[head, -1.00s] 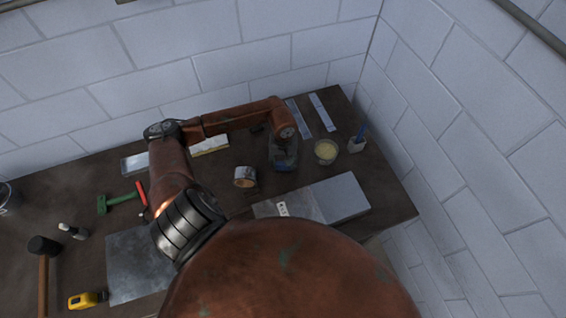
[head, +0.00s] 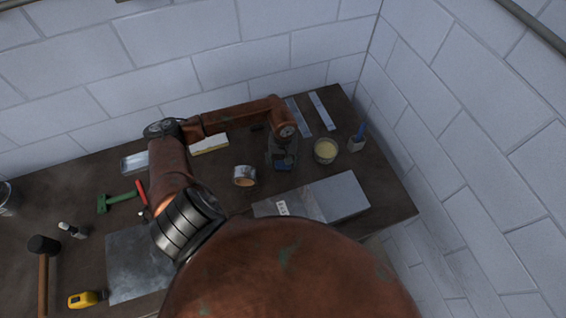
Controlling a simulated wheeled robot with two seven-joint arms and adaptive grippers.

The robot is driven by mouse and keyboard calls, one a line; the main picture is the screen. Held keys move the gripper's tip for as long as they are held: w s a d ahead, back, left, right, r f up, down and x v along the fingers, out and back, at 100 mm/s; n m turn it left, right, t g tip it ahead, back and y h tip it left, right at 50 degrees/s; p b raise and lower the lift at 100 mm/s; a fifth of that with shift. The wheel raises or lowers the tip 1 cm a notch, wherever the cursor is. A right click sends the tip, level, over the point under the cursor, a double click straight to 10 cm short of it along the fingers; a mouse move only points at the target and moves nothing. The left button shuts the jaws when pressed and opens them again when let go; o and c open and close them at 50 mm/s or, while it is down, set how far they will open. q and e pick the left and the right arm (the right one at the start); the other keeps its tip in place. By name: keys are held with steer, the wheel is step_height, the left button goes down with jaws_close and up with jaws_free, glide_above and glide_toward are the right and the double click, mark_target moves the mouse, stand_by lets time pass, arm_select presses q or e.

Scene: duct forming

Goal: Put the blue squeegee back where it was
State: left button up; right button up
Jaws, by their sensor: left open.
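My left gripper (head: 283,156) points down over the back right part of the bench, below the orange-brown arm. It is open. A small blue piece, likely the blue squeegee (head: 284,166), shows right at its fingertips. The dark gripper covers part of it, so I cannot tell whether they touch. My right gripper is not in view.
A tape roll (head: 244,176) is left of the gripper, and a cup of pale paste (head: 325,151) is right of it. A blue-handled brush (head: 357,139) stands farther right. Two pale strips (head: 321,111) lie behind.

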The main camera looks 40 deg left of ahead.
mark_target(283, 162)
arm_select(q)
step_height(283, 162, up, 12)
steer(key=b, duration=0.2)
stand_by(0.6)
